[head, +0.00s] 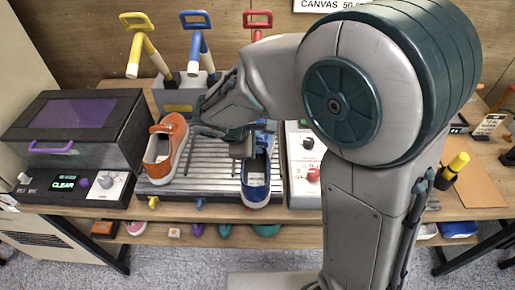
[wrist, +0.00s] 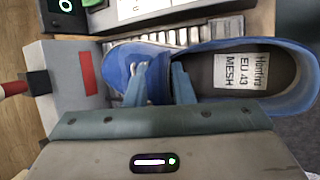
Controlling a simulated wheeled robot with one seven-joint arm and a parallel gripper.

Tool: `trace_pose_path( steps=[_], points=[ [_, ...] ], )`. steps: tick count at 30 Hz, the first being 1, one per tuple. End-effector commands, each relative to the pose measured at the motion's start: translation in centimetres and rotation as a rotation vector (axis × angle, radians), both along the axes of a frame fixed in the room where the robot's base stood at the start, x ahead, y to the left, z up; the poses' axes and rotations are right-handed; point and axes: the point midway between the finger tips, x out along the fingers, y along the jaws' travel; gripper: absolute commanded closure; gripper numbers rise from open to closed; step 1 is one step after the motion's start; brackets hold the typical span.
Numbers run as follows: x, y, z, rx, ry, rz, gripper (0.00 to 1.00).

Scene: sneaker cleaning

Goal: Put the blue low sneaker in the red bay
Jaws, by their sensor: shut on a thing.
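The blue low sneaker (head: 256,188) is over the right end of the slatted grey rack (head: 208,172), its toe toward the back. In the wrist view the sneaker (wrist: 122,62) has a white label inside reading "EU 43 MESH". My gripper (wrist: 158,86) is shut on its tongue area; in the head view the gripper (head: 243,146) partly hides the toe. In the wrist view a red mark (wrist: 86,72) on a grey block lies just ahead of the toe. A red-handled lever (head: 257,20) stands behind this end. I cannot tell whether the sole touches the slats.
An orange sneaker (head: 166,150) stands on the left of the rack. Yellow (head: 139,30) and blue (head: 196,35) levers rise behind it. A dark box with a purple window (head: 77,112) is at left. A white control panel (head: 305,165) stands close on the right.

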Motion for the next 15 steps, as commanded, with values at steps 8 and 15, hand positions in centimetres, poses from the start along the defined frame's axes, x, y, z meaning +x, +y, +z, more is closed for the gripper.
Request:
trace_pose_path(
  steps=[8, 15],
  points=[
    [2.8, -0.2, -0.5, -0.001, -0.001, -0.003, 1.00],
    [5.1, -0.3, -0.9, 0.000, -0.001, -0.002, 1.00]
  ],
)
